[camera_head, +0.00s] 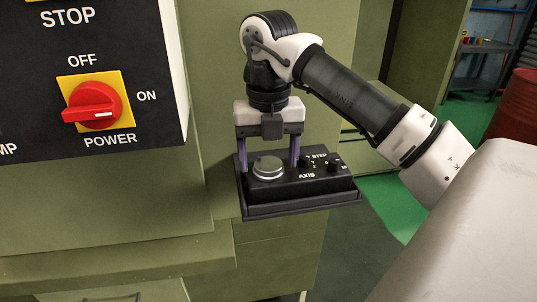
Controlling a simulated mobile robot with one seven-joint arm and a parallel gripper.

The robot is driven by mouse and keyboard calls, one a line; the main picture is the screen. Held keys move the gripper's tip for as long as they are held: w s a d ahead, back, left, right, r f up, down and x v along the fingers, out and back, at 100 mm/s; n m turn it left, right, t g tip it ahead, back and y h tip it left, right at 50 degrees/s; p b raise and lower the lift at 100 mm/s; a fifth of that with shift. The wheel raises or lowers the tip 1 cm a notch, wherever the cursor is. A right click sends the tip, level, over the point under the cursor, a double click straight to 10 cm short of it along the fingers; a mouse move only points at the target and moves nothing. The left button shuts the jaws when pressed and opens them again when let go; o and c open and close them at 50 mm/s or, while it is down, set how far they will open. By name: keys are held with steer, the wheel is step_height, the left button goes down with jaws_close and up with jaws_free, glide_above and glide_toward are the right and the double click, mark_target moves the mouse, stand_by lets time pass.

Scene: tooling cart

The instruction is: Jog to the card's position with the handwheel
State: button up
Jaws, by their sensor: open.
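The handwheel (268,168) is a round silver-topped knob at the left of a black pendant box (295,200). The box sits on a dark shelf on the green machine's side. To the right of the wheel are small AXIS (308,165) and STEP (335,162) knobs with white lettering. My gripper (270,165) points down over the box with its two purple fingers apart. One finger is at the left of the wheel and one at the right. I cannot tell whether they touch it. The position card is not recognisable in this view.
A black panel (95,55) at the upper left carries a red POWER switch (93,106) on a yellow plate. The green machine (130,215) stands behind and below. A red barrel (518,110) and a bench (487,48) stand at the far right.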

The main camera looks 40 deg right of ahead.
mark_target(268, 163)
step_height(268, 163, up, 14)
steer(key=p, duration=0.9)
steer(key=shift+f, duration=0.15)
